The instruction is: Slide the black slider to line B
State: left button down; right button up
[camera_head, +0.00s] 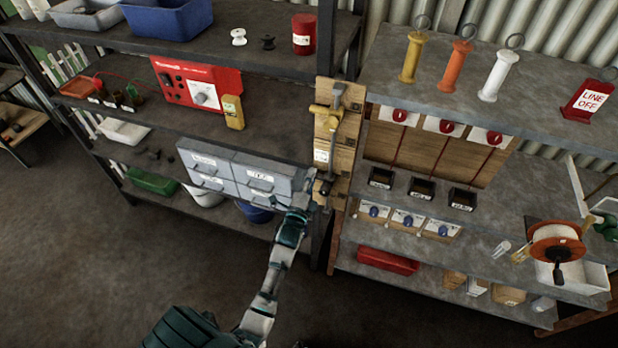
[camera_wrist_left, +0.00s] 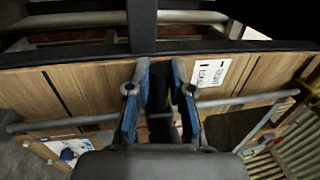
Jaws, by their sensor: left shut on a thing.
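A wooden board (camera_head: 337,125) stands upright on the post between the shelves, with a metal rod along it. The black slider (camera_head: 325,187) is low on the board and partly hidden by my left gripper (camera_head: 307,198), which reaches it from the lower left. In the left wrist view the blue-padded fingers of my left gripper (camera_wrist_left: 160,82) are shut on the black slider (camera_wrist_left: 159,112). The board (camera_wrist_left: 88,88) runs across that view with dark lines and a white label (camera_wrist_left: 211,70). I cannot read which line is B. My right gripper is not in view.
Grey drawers (camera_head: 240,172) sit just left of the gripper. A red device (camera_head: 198,85) and a yellow meter (camera_head: 233,112) stand on the shelf above. Right of the board are black boxes (camera_head: 421,190) and an orange cable reel (camera_head: 556,245). The floor in front is open.

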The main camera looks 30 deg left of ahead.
pick_arm(q)
jog(key=c, duration=1)
grip_release()
jog(key=shift+d+r, duration=0.15)
jog(key=shift+d, duration=0.35)
jog(key=shift+c, duration=0.2)
jog(key=shift+d, duration=0.3)
jog(key=shift+v, duration=5.9)
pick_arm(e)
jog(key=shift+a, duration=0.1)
